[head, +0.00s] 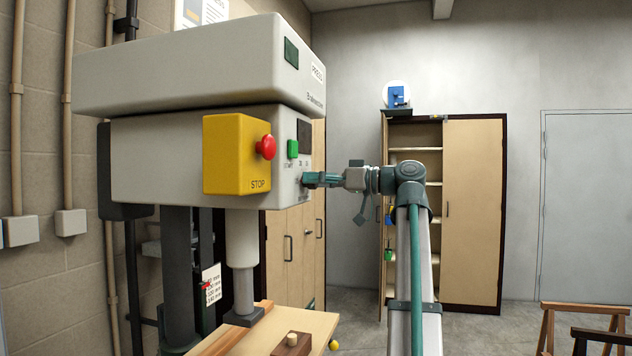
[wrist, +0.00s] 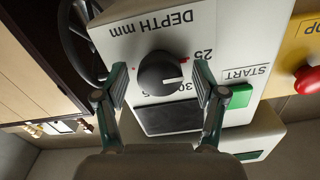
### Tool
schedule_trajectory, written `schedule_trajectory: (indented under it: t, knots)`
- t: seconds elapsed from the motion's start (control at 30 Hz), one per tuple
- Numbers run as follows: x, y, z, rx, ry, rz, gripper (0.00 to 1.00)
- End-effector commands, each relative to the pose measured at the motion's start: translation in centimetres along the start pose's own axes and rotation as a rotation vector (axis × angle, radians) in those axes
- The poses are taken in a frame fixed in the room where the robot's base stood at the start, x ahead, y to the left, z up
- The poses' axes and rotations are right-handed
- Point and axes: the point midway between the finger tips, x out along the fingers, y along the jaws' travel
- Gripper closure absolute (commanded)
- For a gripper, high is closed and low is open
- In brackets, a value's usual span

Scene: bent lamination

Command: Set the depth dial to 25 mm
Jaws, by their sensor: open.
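The depth dial (wrist: 158,74) is a round black knob with a white pointer line, on the pale panel under the "DEPTH mm" lettering, which shows upside down in the wrist view. The pointer faces right, between the "25" mark and the "30" mark. My gripper (wrist: 160,84) is open, with one finger on each side of the dial and a visible gap to it on both sides. In the head view my gripper (head: 312,179) is at the machine's front panel, and the dial is hidden there.
The green START button (wrist: 240,96) is close beside the right finger in the wrist view. A dark display (wrist: 168,119) lies below the dial. The yellow box (head: 225,155) with a red stop button (head: 266,147) sticks out nearby. A black handwheel (wrist: 82,40) is at the left.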

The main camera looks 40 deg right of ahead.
Motion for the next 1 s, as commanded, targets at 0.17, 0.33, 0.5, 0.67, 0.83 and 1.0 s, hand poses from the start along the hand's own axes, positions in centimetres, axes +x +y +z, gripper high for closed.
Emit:
schedule_trajectory:
  t: [0.17, 0.33, 0.5, 0.67, 0.83, 1.0]
  knots:
    - [-1.6, 0.0, 0.0, 0.000, 0.001, 0.001, 0.30]
    - [-4.6, 0.1, 0.0, 0.000, 0.001, 0.004, 0.30]
    - [-7.9, 0.1, -0.1, 0.000, 0.001, 0.003, 0.30]
    - [-10.3, 0.1, -0.1, 0.000, 0.001, 0.002, 0.30]
    - [-11.7, 0.0, 0.0, 0.000, 0.000, 0.001, 0.30]
    - [-11.9, 0.0, 0.0, 0.000, 0.000, 0.000, 0.30]
